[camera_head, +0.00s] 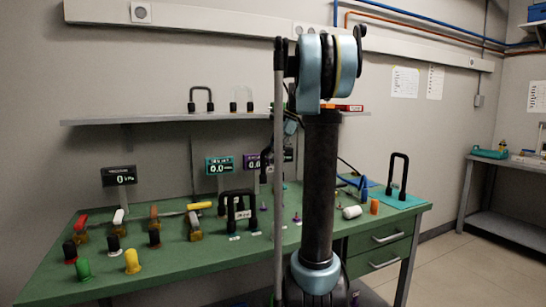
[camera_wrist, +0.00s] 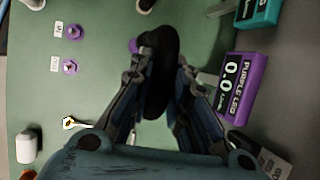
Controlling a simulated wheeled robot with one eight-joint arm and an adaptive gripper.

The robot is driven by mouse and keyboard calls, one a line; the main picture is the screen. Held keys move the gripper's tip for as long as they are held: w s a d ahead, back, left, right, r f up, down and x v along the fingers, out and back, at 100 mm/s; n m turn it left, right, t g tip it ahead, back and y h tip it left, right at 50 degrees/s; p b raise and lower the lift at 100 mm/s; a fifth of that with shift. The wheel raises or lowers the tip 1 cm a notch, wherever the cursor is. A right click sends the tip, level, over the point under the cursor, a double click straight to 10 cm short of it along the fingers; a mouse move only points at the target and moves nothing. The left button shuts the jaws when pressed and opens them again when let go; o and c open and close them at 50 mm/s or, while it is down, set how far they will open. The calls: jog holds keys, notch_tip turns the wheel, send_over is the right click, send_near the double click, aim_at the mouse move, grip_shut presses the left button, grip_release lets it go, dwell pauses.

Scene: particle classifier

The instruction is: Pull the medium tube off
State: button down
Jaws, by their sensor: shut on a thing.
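In the wrist view a thick black tube (camera_wrist: 159,48) stands between the fingers of my gripper (camera_wrist: 161,75), which is shut on it. A purple fitting (camera_wrist: 134,45) shows just beside the tube's end; I cannot tell whether the tube is seated on a fitting. In the head view my arm hides the gripper and most of what it holds. Other U-shaped black tubes show there: one on the bench (camera_head: 238,195), one upright on the teal mat at the right (camera_head: 398,157), and one on the shelf (camera_head: 201,90).
A purple display (camera_wrist: 241,88) reading 0.0 stands close right of my gripper, with a teal display (camera_wrist: 257,13) beyond it. Labelled purple fittings (camera_wrist: 71,67) lie to the left. Several coloured valve handles and caps crowd the left of the green bench (camera_head: 90,293).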

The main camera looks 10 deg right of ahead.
jog(key=shift+r, duration=2.05)
